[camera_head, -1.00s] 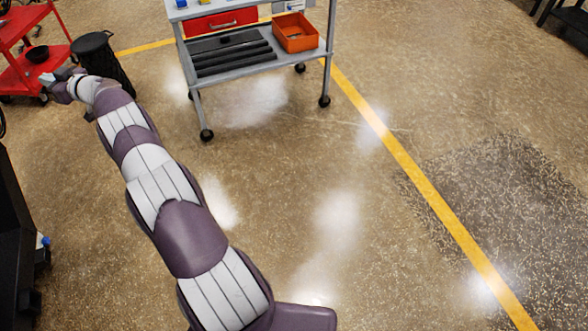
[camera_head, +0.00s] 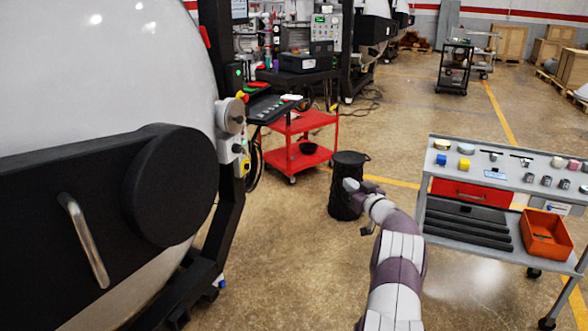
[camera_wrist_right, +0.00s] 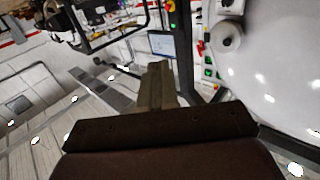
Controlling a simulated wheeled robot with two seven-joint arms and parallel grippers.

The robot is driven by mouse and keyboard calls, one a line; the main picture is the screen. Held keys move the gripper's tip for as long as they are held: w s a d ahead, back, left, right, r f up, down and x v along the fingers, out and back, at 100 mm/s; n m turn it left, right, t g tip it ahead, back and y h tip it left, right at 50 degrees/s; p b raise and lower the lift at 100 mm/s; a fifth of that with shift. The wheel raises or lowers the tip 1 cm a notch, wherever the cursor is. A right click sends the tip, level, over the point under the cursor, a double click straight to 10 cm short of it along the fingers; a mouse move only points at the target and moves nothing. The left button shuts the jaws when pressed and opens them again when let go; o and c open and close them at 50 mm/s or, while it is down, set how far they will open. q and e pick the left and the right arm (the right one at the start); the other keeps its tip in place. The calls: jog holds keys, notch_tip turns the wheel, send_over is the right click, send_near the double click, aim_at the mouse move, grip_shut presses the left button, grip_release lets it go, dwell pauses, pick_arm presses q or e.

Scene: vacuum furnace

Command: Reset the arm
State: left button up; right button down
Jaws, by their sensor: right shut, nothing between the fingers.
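My right arm reaches forward from the bottom of the head view, and its gripper (camera_head: 360,187) is in front of the black bin, apart from the furnace and the cart. In the right wrist view the gripper's fingers (camera_wrist_right: 157,85) are together with nothing between them. The fingers are small and partly hidden by the wrist in the head view. My left gripper is not in either view.
The large white furnace (camera_head: 110,60) with a black door arm and metal handle fills the left. A black bin (camera_head: 346,205) and red cart (camera_head: 292,128) stand mid-view. A grey cart (camera_head: 520,186) with small parts and an orange bin (camera_head: 546,236) stands right. Floor between is clear.

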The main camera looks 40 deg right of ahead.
jog(key=s+d+f+m+g+h, duration=0.3)
jog(key=s+f+g+h, duration=0.15)
jog(key=f, duration=0.45)
jog(key=s+a+f+g+y, duration=0.35)
jog(key=a+f+g, duration=0.3)
jog(key=a, duration=0.55)
jog(key=s+a+r+n+g+y, duration=0.1)
jog(key=s+a, duration=0.5)
jog(key=a, duration=0.7)
jog(key=s+a+r+n+g+y, duration=0.2)
jog(key=s+a, duration=0.5)
jog(key=a, duration=0.7)
jog(key=s+a+r+n+g+y+p, duration=0.1)
jog(key=s+a+r+n+g, duration=0.1)
jog(key=s+a, duration=0.5)
jog(key=a+r, duration=0.1)
jog(key=a, duration=0.5)
jog(key=shift+a+r+n, duration=0.3)
jog(key=shift+r, duration=0.1)
jog(key=shift+s, duration=0.1)
